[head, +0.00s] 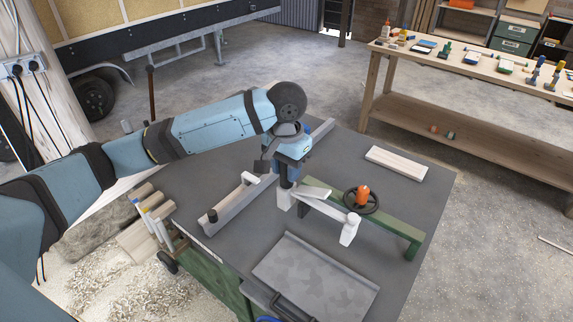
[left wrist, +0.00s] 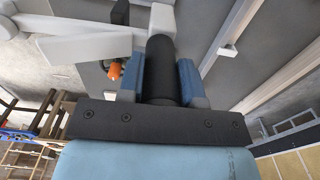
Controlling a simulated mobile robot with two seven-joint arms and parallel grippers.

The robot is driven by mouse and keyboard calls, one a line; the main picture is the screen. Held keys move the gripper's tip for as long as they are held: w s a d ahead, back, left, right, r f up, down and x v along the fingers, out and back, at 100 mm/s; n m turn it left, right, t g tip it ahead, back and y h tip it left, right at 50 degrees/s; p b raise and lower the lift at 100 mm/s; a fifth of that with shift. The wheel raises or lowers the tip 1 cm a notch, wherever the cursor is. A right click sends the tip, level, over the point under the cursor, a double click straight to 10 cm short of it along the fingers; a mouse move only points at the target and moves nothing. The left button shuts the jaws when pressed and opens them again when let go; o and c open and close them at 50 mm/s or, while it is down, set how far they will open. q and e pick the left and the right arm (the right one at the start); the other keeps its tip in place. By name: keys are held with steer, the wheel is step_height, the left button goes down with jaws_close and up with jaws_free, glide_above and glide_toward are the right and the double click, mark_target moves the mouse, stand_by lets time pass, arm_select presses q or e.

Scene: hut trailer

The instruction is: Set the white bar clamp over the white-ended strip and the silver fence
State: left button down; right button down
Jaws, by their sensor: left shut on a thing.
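The white bar clamp (head: 349,231) is in my left gripper (head: 291,172), over the middle of the grey bench top. In the left wrist view, the blue fingers close around its black handle, with the white bar (left wrist: 85,47) beyond. The silver fence (head: 236,210) is a long angled rail just left of the clamp's near leg. The white-ended strip (head: 222,207) lies along the fence's left side, its white end (head: 250,178) at the far end. The clamp appears to the right of both; whether it touches the bench is unclear. My right gripper is out of view.
A green bar (head: 392,232) with a black handwheel (head: 362,200) and orange knob (head: 363,194) stands right of the clamp. A grey plate (head: 315,280) lies in front. A pale wood block (head: 395,163) lies at the back right. A tool-covered wooden bench (head: 470,65) stands beyond.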

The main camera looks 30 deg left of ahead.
arm_select(q)
step_height(320, 180, up, 2)
steer(key=shift+r+p, duration=0.1)
steer(key=shift+p, duration=0.85)
